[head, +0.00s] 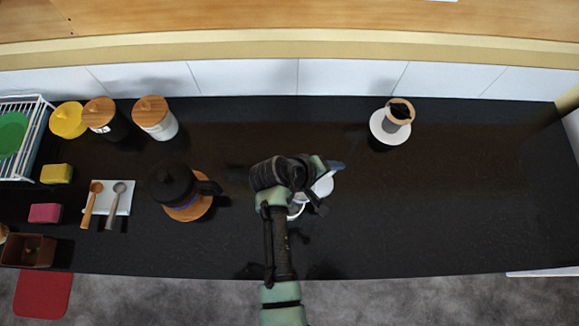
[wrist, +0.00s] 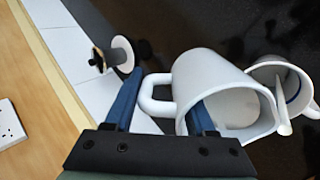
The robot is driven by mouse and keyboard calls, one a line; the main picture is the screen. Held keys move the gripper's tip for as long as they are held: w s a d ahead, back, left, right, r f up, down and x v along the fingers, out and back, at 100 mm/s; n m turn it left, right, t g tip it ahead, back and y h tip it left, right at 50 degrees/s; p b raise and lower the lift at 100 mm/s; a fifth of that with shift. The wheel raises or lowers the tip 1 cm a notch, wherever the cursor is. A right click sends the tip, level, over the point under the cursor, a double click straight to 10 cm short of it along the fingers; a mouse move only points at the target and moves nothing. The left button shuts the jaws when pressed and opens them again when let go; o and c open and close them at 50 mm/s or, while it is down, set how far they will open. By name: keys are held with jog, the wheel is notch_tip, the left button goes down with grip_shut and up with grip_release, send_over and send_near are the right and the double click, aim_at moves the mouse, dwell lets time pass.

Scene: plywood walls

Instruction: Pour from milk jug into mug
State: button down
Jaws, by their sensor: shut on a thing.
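My gripper (wrist: 163,102) has its blue fingers on either side of the handle of the white milk jug (wrist: 222,88) and is shut on it. The jug is tilted, its wide mouth facing the wrist camera. A white mug (wrist: 290,78) sits just beyond the jug's lip, with a dark blue line inside. A narrow white shape (wrist: 283,112) runs between the jug's lip and the mug; I cannot tell if it is the spout or milk. In the head view my gripper (head: 326,172) and arm partly cover the jug (head: 323,187) and the mug (head: 295,211).
A dark pot (head: 175,185) on a round wooden board stands to the left. A white saucer (head: 385,128) with a wood-collared vessel (head: 398,110) is at the back right. Canisters (head: 155,120) line the back left. The black counter is clear on the right.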

jog(key=shift+s+a+r+t+h+b, duration=0.1)
jog(key=shift+a+t+h+b, duration=0.3)
jog(key=shift+h+b, duration=0.45)
dwell(2.2)
